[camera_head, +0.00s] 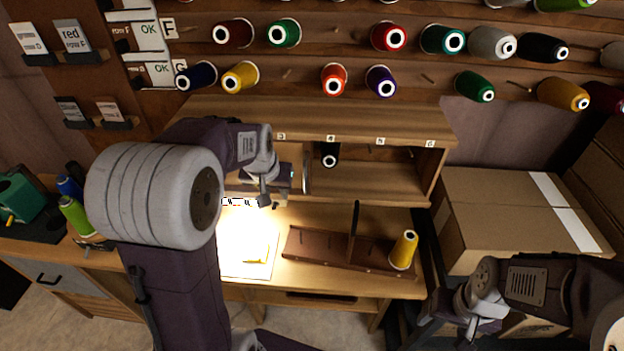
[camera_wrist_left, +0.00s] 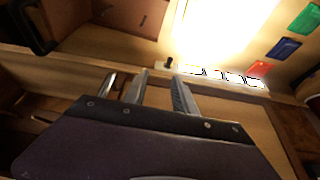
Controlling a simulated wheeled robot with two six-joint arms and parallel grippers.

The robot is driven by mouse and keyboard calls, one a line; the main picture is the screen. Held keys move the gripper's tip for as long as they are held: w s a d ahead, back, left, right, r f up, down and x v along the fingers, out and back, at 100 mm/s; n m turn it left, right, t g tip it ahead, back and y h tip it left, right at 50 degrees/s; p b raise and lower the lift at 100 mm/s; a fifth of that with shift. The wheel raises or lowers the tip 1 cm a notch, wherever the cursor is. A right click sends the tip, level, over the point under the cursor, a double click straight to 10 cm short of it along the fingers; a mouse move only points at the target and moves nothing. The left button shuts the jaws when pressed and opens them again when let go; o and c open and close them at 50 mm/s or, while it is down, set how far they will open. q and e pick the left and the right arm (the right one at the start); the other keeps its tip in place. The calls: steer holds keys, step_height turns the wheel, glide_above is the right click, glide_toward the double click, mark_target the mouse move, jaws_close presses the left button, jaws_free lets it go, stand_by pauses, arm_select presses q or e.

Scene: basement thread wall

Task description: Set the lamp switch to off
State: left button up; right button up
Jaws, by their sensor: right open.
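A small black knob, which looks like the lamp switch (camera_head: 275,207), sits at the right end of a pale strip above the brightly lit worktop. It also shows in the left wrist view (camera_wrist_left: 169,63), just beyond my fingertips. The lamp light is on; the lamp itself is hidden. My left gripper (camera_head: 264,202) is close to the switch, with its two fingers apart and nothing between them; its fingers also show in the left wrist view (camera_wrist_left: 160,80). I cannot tell whether a finger touches the switch. My right gripper (camera_head: 476,325) is open and empty at the lower right.
A wooden shelf unit (camera_head: 375,180) stands behind the worktop, under thread spools on a wall rack. A brown rack (camera_head: 320,248) with a yellow spool (camera_head: 403,250) is right of the lit sheet (camera_head: 232,262). A cardboard box (camera_head: 510,215) is at the right.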

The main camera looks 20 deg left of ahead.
mark_target(274, 206)
arm_select(q)
steer(key=shift+n, duration=0.3)
steer(key=f, duration=0.2)
steer(key=w+a+f, duration=0.1)
steer(key=f, duration=0.2)
steer(key=a+f, duration=0.1)
steer(key=f, duration=0.2)
steer(key=shift+w+a, duration=0.1)
steer(key=shift+w, duration=0.3)
steer(key=shift+f, duration=0.1)
jaws_close()
